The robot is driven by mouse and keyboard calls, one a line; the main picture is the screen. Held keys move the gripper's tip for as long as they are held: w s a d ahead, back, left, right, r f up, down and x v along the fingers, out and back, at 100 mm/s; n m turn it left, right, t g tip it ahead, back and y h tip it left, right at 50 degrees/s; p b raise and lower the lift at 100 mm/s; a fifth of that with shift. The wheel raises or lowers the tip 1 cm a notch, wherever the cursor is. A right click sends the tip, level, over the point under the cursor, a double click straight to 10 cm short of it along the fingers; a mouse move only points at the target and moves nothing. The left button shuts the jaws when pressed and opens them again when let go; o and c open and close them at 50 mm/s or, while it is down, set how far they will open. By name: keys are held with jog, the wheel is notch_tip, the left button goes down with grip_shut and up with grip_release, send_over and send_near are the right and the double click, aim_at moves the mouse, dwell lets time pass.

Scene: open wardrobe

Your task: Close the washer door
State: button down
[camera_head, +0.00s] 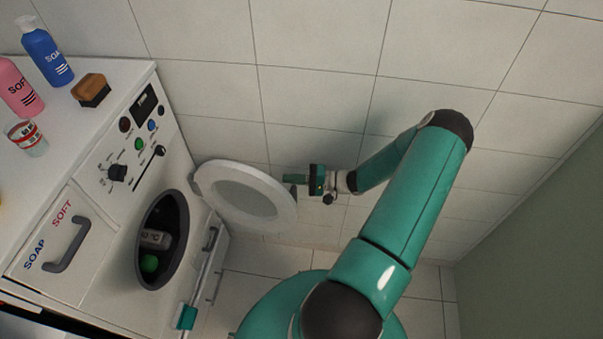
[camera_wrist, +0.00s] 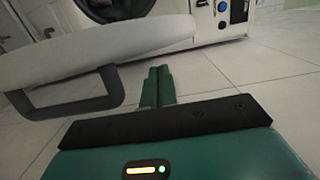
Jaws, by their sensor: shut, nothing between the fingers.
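The white washer door (camera_head: 245,196) stands open, swung out from the round dark washer opening (camera_head: 162,240). In the wrist view the door (camera_wrist: 95,50) fills the upper left, with a dark handle (camera_wrist: 65,103) below its rim. My gripper (camera_head: 290,179) is at the door's right side, near its outer edge; its fingertips partly overlap the rim in the head view. In the wrist view my gripper (camera_wrist: 158,85) has its two green fingers together, with nothing between them, close to the door's edge. I cannot tell whether they touch it.
The washer top (camera_head: 60,105) holds a blue soap bottle (camera_head: 47,50), a pink bottle (camera_head: 18,88), a brush (camera_head: 91,90) and a small jar (camera_head: 27,137). A green item (camera_head: 149,263) lies inside the drum. Tiled wall stands behind the door; a green wall is at right.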

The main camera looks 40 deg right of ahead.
jog(key=shift+s+a, duration=0.2)
jog(key=shift+a, duration=0.35)
jog(key=shift+s+a, duration=0.1)
jog(key=shift+a, duration=0.05)
